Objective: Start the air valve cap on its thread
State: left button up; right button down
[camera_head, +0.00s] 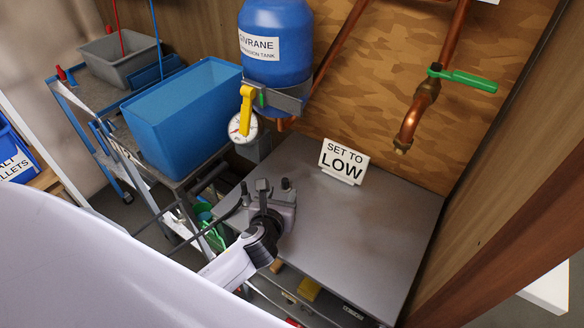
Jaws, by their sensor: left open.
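I cannot make out an air valve cap or its thread in the head view. The blue expansion tank (277,18) hangs at the top middle on a grey bracket (284,100), its label partly cut off at the left. A yellow lever (246,108) and a round white dial gauge (242,128) sit just below it. My left gripper (272,186) is open, over the left edge of the grey table (340,235), below and apart from the tank. I see nothing between its fingers. My right gripper is not in view.
A "SET TO LOW" sign (343,160) stands at the table's back. A copper pipe with a green-handled valve (428,88) runs down the wooden wall at right. A cart with a blue bin (185,115) and grey bin (118,58) stands at left. The tabletop's right side is clear.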

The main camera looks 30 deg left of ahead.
aim_at(284, 183)
pick_arm(q)
jog(key=shift+w, duration=0.3)
jog(key=shift+w+a, duration=0.1)
jog(key=shift+w, duration=0.2)
jog(key=shift+x, duration=0.8)
jog(key=x, duration=0.2)
jog(key=b+x, duration=0.1)
jog(key=x, duration=0.1)
jog(key=shift+a, duration=0.4)
jog(key=shift+w+a+f, duration=0.1)
jog(key=shift+w+f, duration=0.1)
jog(key=shift+w, duration=0.15)
grip_shut()
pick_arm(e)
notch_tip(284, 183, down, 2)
